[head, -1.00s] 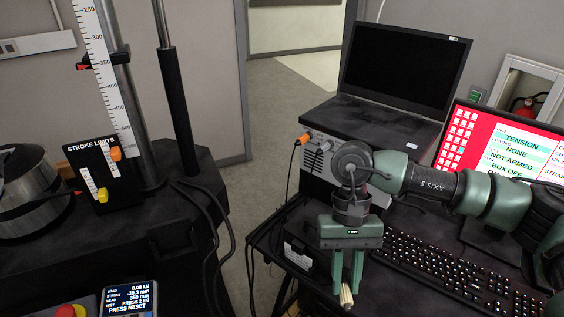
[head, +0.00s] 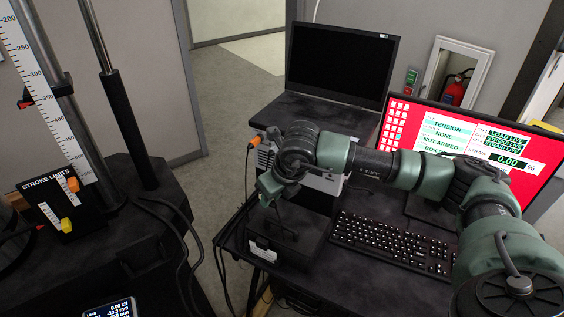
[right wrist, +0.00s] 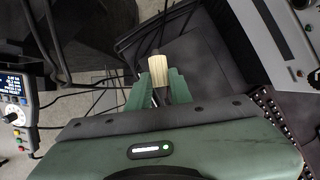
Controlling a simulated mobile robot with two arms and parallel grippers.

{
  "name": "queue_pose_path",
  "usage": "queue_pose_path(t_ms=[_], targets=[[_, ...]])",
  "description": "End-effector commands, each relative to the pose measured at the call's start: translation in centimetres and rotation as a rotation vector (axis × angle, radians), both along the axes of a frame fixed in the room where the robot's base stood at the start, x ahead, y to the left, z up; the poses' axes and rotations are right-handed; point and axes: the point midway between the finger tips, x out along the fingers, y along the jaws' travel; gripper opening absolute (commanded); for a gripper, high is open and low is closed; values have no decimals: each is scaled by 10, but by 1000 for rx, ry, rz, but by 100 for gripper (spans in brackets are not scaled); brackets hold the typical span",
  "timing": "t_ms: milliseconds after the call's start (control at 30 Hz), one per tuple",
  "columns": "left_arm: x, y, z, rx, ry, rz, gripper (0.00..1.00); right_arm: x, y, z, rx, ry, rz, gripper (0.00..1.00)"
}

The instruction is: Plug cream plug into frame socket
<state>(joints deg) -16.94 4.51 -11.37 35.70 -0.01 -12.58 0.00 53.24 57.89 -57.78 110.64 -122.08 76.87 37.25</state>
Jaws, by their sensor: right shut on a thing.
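My right gripper (right wrist: 158,92) is shut on the cream plug (right wrist: 157,68), a small ribbed piece, in the right wrist view. The plug sticks out beyond the fingertips, with a dark cable or part just past it. In the head view, the green gripper body (head: 270,188) is seen at an angle above the dark box on the desk; its fingertips and the plug cannot be made out. The dark test frame (head: 120,130) with its columns and scale stands at the left. I cannot make out its socket. My left gripper is not in view.
A grey box with an orange connector (head: 255,141) stands under the laptop (head: 340,70). A keyboard (head: 392,243) and a red-bordered monitor (head: 470,140) are at the right. Loose black cables (head: 172,215) hang by the frame. A floor gap separates frame and desk.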

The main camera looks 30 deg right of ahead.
Motion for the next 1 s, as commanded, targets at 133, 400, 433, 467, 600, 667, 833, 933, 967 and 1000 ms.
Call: queue_pose_path(t_ms=[133,400,433,467,600,667,833,933,967,1000], targets=[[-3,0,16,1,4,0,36,18,-14,16,1,0,-389,0],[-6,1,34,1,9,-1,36,41,-48,32,2,2,-1039,0],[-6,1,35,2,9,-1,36,42,-51,33,1,3,-1088,0],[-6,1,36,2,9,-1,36,43,-53,34,2,1,-1127,0],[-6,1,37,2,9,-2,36,46,-61,35,3,1,-1218,0],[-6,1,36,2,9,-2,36,48,-64,34,3,1,-1228,0],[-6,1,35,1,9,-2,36,55,-77,34,3,1,-1227,0],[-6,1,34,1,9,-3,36,60,-85,34,4,2,-1227,0],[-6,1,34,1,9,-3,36,61,-88,34,4,1,-1226,0],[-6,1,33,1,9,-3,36,63,-91,34,5,2,-1226,0]])
